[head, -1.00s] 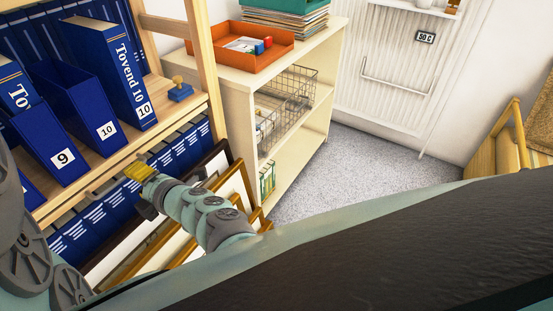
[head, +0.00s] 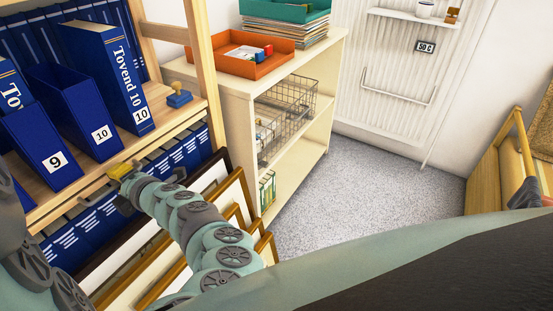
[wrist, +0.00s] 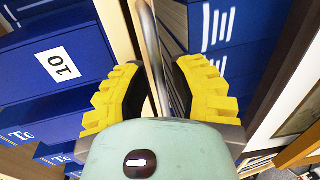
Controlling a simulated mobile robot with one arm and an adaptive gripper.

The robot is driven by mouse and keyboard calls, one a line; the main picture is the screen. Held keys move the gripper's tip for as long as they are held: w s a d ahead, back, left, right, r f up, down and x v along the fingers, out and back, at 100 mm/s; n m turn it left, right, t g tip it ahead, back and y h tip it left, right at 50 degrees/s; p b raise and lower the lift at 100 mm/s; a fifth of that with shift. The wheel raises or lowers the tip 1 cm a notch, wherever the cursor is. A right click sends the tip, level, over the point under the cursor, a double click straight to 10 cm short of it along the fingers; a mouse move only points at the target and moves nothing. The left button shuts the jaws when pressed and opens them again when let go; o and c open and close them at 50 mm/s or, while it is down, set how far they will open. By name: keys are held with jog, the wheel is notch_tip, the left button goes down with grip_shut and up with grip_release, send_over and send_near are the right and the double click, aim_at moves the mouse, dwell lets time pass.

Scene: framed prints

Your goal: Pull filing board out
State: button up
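A light wooden board (head: 192,107) carries blue binders, and a grey metal bar handle (head: 95,191) sits at its front edge. I take this to be the filing board. My gripper (head: 122,172), with yellow fingers, is at the board's front edge by the handle. In the wrist view the handle (wrist: 151,45) runs between the two spread fingers of my gripper (wrist: 155,80). The gripper is open, one finger on each side of the bar. Whether either finger touches it I cannot tell. The handle's lower end is hidden by my gripper body.
Blue binders (head: 127,75) stand on the board, with a stamp (head: 179,95) near its right end. More blue files (head: 186,152) sit below. Framed prints (head: 232,200) lean under my arm. A cream shelf (head: 242,110) stands to the right; grey floor (head: 370,185) beyond is clear.

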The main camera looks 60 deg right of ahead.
grip_shut()
